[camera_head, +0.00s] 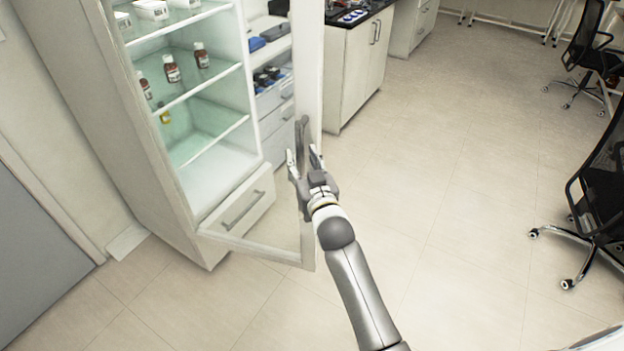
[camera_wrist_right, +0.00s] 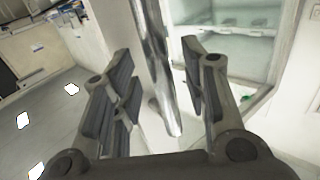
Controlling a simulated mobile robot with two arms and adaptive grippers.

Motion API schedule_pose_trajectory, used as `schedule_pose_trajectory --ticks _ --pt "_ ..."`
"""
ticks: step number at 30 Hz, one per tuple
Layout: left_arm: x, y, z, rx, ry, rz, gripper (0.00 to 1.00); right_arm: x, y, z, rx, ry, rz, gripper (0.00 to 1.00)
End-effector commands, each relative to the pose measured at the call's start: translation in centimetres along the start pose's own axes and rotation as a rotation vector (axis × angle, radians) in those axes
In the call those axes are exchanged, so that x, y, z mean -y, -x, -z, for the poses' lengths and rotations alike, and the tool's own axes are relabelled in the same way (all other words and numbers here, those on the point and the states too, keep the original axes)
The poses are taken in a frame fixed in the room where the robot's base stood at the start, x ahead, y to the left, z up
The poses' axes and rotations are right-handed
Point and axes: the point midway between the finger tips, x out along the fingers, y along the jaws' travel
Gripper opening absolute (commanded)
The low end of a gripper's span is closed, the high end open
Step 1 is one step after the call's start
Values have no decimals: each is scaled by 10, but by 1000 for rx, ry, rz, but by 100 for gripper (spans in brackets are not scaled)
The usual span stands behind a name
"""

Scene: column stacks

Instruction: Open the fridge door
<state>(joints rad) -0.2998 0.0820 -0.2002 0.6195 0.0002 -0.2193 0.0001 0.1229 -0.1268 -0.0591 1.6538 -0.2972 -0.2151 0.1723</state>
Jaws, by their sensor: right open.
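The fridge (camera_head: 150,180) stands at the left in the head view, with glass shelves inside. Its glass-paned door (camera_head: 308,80) stands open, swung out to the right of the shelves. The door handle (camera_head: 303,137) is a metal bar on the door's outer edge. My right gripper (camera_head: 305,155) is at this handle. In the right wrist view the handle (camera_wrist_right: 158,70) passes between the open fingers of the right gripper (camera_wrist_right: 155,90), with gaps visible on both sides. My left gripper is not in view.
Brown bottles (camera_head: 172,68) stand on a fridge shelf. A drawer (camera_head: 240,210) sits below the shelves. A counter (camera_head: 358,60) stands behind the door. Office chairs (camera_head: 600,180) are at the right. The middle floor (camera_head: 460,180) is clear.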

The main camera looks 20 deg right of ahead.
Motion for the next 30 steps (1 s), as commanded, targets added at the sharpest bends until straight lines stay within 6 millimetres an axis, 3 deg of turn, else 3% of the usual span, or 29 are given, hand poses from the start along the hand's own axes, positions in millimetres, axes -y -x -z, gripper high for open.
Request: schedule_pose_trajectory --ticks 9,15,28,30 --pt "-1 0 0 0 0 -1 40 0 62 -1 1 1 0 41" --pt "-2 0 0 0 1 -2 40 -1 86 -1 1 1 -1 41" --pt "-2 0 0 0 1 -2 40 -1 95 0 -1 1 -1 41" --pt "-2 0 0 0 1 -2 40 -1 96 0 -1 0 0 34"
